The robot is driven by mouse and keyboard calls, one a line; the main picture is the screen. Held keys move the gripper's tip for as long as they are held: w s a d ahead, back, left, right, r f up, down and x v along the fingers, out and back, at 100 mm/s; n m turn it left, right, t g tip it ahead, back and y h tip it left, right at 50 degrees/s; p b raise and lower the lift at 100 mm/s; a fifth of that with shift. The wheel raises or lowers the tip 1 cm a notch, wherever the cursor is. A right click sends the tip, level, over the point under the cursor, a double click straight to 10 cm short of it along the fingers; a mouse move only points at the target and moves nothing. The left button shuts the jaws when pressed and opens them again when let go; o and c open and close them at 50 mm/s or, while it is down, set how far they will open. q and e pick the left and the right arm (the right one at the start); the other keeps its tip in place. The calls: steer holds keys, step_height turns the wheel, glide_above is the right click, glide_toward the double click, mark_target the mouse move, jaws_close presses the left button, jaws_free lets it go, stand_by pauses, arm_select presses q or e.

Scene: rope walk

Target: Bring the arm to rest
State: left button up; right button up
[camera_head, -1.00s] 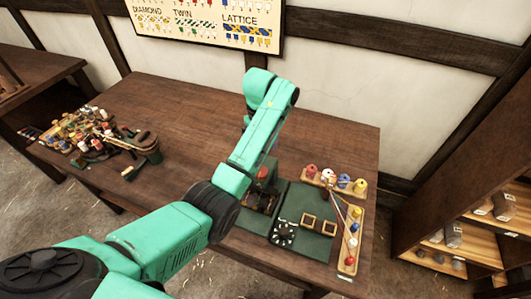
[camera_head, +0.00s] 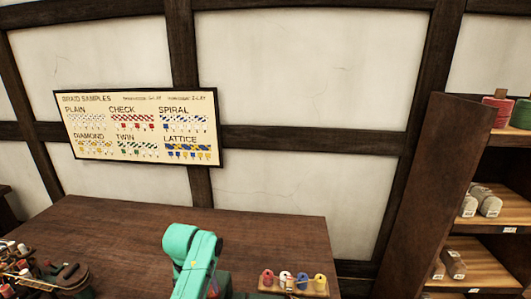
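One of my arms (camera_head: 190,255), teal with a rounded elbow link, rises from the bottom edge over the table. I cannot see its gripper, which is below the frame or hidden behind the link. My other arm and its gripper are out of view. The wooden table (camera_head: 190,225) spans the lower part of the view. A wooden rack with several coloured spools (camera_head: 292,284) stands on it just right of my arm.
A braid sample board (camera_head: 140,127) hangs on the wall. A shelf unit (camera_head: 435,190) with spools and grey rolls (camera_head: 488,202) stands at right. Assorted spools and tools (camera_head: 45,276) crowd the table's left. The table's back middle is clear.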

arm_select(q)
steer(key=s+a+f+m+t, duration=0.15)
steer(key=s+m, duration=0.25)
steer(key=s, duration=0.7)
steer(key=s+a+f+m+t, duration=0.15)
steer(key=s+m, duration=0.25)
steer(key=s, duration=0.6)
step_height(320, 180, down, 30)
steer(key=s+g+b, duration=0.2)
steer(key=s+b, duration=0.1)
steer(key=b, duration=0.4)
steer(key=s+a+f+b, duration=0.1)
steer(key=s+f+b, duration=0.1)
steer(key=s+f, duration=0.6)
steer(key=s+a+f+g+b, duration=0.1)
steer(key=s+a+f+b, duration=0.1)
steer(key=s+f, duration=0.6)
step_height(320, 180, down, 3)
steer(key=shift+a+f+b, duration=0.1)
steer(key=shift+a+b, duration=0.15)
steer(key=shift+b, duration=0.1)
steer(key=shift+s, duration=0.1)
